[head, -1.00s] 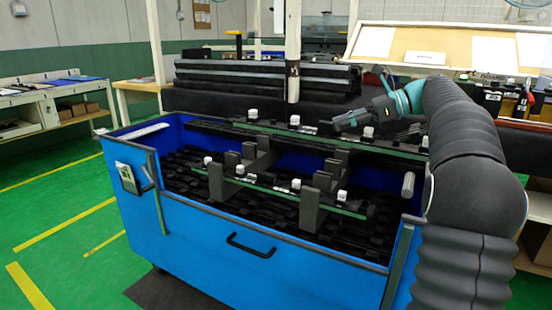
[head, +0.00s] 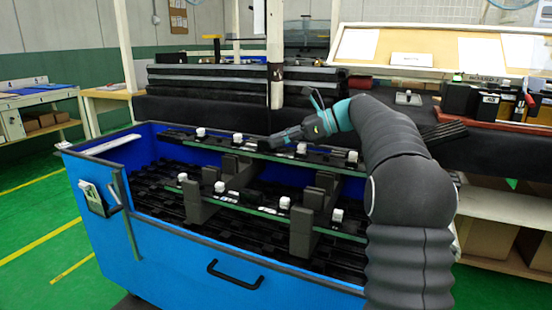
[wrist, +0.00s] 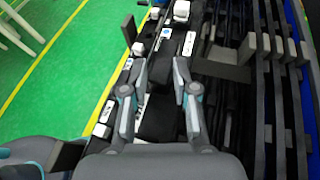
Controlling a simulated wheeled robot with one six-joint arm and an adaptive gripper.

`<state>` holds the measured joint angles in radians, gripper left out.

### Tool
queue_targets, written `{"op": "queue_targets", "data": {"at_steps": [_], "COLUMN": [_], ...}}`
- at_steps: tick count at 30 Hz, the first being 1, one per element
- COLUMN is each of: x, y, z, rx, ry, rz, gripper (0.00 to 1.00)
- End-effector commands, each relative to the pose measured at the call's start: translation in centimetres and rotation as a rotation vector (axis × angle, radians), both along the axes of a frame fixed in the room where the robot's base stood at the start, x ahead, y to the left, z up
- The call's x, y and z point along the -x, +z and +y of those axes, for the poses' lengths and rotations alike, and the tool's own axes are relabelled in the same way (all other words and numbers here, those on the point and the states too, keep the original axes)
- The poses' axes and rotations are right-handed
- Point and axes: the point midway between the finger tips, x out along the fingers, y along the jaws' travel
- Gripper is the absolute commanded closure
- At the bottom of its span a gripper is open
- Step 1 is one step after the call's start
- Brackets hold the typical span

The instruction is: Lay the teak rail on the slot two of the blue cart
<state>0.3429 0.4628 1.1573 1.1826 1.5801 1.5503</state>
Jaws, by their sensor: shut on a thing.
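My gripper (head: 278,139) is shut on a long dark rail (head: 220,141) with a green front edge and white clips, which I take to be the teak rail. It grips near the middle. In the wrist view my fingers (wrist: 153,92) straddle this rail (wrist: 163,52). The rail lies level across the back part of the blue cart (head: 165,255); whether it touches a support is hidden. A similar rail (head: 260,209) lies nearer the front, along grey upright supports (head: 303,232). The slots bear no readable numbers.
Grey uprights (wrist: 247,48) stand close to the right of the held rail in the wrist view. The cart has raised blue walls and a dark slatted floor. A dark bench with stacked black bars (head: 210,78) stands behind it. Green floor is open at left.

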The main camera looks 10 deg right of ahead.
Motion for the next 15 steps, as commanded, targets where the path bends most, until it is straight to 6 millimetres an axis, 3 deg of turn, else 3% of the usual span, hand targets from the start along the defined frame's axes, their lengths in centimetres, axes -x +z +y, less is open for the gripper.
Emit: {"op": "queue_targets", "data": {"at_steps": [7, 15], "x": [-0.5, -0.5], "y": [-1.1, -4.4], "z": [0.9, 0.9], "rx": [-0.001, -0.001], "ry": [0.0, 0.0], "rz": [-0.001, 0.0], "gripper": [1.0, 1.0]}}
